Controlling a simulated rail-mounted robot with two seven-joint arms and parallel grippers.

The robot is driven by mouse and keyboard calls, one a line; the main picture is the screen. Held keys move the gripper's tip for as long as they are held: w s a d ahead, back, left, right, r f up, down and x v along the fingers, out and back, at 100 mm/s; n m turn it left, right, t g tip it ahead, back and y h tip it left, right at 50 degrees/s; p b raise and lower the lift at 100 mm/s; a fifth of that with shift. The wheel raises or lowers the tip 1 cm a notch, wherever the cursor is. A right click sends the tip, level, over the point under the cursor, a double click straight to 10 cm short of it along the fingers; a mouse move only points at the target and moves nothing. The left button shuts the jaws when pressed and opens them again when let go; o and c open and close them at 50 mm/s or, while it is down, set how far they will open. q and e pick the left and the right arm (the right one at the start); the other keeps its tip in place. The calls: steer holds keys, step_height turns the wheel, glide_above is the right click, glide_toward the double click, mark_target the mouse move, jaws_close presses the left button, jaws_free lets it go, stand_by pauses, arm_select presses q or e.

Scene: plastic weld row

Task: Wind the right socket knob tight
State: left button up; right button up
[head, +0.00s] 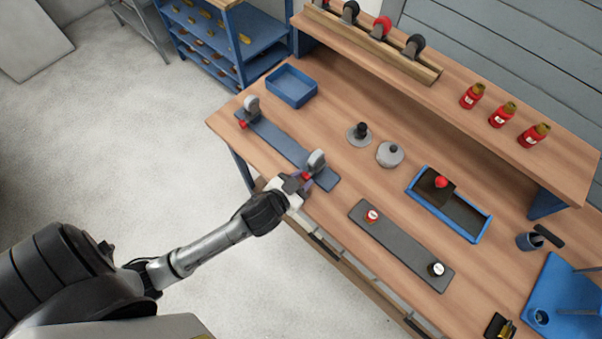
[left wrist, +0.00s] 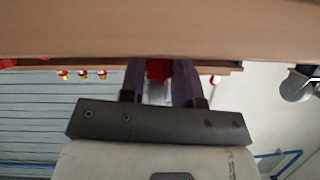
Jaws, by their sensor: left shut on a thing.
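A long blue-grey plate (head: 280,146) lies along the table's front left edge with a grey upright socket at each end. The right socket (head: 316,160) has a red knob (head: 306,177) on its front side. My left gripper (head: 297,186) is at this knob, shut on it. In the left wrist view the red knob (left wrist: 159,71) shows between the two purplish fingers of my left gripper (left wrist: 160,84). The left socket (head: 251,105) has its own red knob (head: 243,124). My right gripper is not in view.
A blue tray (head: 270,85) stands behind the plate. A dark plate (head: 400,247) with two small round pieces lies to the right, and a blue-rimmed tray (head: 468,236) behind it. Red bottles (head: 502,114) stand on the raised shelf.

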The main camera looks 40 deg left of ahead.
arm_select(q)
steer(key=shift+m+y, duration=0.3)
steer(key=o, duration=0.9)
steer(key=shift+s, duration=0.15)
steer(key=p+v, duration=0.2)
steer(key=v, duration=1.1)
steer(key=shift+s+r, duration=0.2)
steer(key=shift+s, duration=0.05)
